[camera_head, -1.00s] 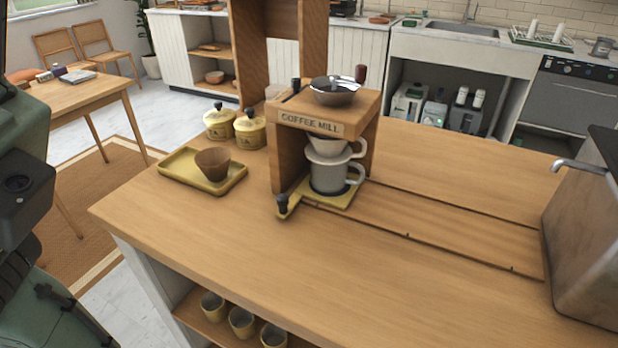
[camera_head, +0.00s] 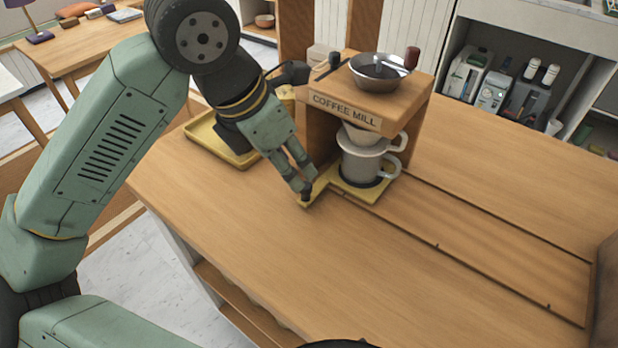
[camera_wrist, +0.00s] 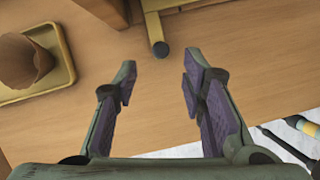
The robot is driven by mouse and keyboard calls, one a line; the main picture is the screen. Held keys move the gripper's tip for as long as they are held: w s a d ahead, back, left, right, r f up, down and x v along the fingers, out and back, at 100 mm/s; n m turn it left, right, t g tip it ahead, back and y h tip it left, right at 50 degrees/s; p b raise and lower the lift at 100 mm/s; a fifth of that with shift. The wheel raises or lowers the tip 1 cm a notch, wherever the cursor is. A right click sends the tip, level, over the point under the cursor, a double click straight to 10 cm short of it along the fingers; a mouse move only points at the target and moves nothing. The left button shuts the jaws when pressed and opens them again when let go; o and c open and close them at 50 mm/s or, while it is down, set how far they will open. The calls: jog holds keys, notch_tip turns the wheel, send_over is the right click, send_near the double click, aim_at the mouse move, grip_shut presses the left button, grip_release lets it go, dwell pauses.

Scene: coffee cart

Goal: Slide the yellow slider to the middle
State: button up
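The yellow slider (camera_head: 343,190) is a flat plate at the left end of a groove in the wooden counter, under the coffee mill (camera_head: 345,108). A white mug (camera_head: 362,165) with a dripper (camera_head: 366,137) stands on it. Its arm, with a dark knob (camera_wrist: 161,49), sticks out toward the counter's front; the slider's yellow edge also shows in the wrist view (camera_wrist: 152,27). My gripper (camera_head: 303,187) is low over the counter by this knob. In the wrist view my gripper (camera_wrist: 160,70) is open and empty, with the knob just beyond and between the fingertips.
A metal box (camera_head: 606,300) stands at the right edge.

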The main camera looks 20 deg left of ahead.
aim_at(306, 184)
jog(key=p+x, duration=0.1)
jog(key=x, duration=0.7)
jog(key=shift+d, duration=0.1)
jog(key=shift+c, duration=0.2)
grip_shut()
dwell(0.4)
